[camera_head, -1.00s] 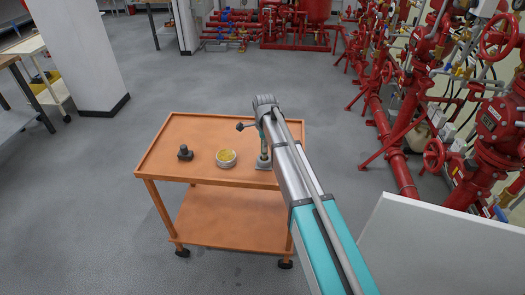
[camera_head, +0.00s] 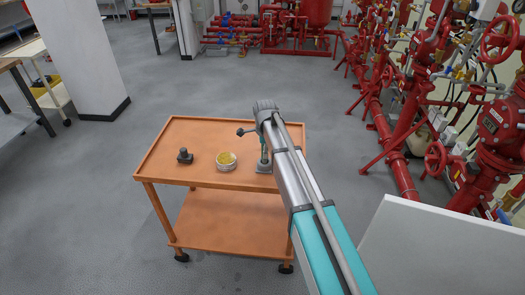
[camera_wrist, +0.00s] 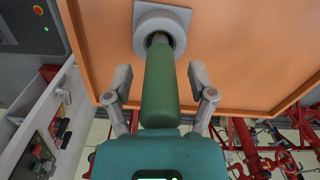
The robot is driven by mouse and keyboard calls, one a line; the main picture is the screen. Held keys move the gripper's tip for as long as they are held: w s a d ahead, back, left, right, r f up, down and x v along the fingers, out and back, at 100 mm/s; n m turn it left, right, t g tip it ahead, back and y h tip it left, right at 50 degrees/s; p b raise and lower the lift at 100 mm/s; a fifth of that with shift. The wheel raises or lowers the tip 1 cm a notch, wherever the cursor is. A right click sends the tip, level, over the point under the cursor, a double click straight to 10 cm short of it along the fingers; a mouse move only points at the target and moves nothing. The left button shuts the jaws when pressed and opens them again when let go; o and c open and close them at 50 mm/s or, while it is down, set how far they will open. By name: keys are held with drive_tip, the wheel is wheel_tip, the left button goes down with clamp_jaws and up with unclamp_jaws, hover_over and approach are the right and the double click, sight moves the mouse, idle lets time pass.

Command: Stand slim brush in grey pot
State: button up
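The slim brush shows in the wrist view as a green handle (camera_wrist: 160,85) pointing toward my camera. Its far end is inside the round opening of the grey pot (camera_wrist: 178,20), which has a square base. In the head view the pot (camera_head: 264,168) stands on the orange cart's right side, with the brush (camera_head: 264,150) roughly upright above it, partly hidden by my arm. My gripper (camera_wrist: 160,76) is open around the handle, with a visible gap on each side. The brush's lower end is hidden inside the pot.
On the orange cart (camera_head: 210,180), a round tin with yellow contents (camera_head: 226,165) and a small dark object (camera_head: 185,158) stand left of the pot. Red valves and pipes (camera_head: 420,100) line the right. A white panel (camera_head: 440,250) is at lower right. Floor left of the cart is clear.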

drive_tip(key=shift+r, duration=0.2)
wheel_tip(320, 180, up, 12)
drive_tip(key=p, duration=1.2)
idle(0.3)
idle(0.7)
drive_tip(key=shift+d, duration=0.1)
drive_tip(key=shift+s+d, duration=0.35)
drive_tip(key=s+d+n, duration=1.6)
drive_tip(key=s+d, duration=0.5)
drive_tip(key=s, duration=0.4)
drive_tip(key=shift+s+d, duration=0.15)
drive_tip(key=shift+d, duration=0.1)
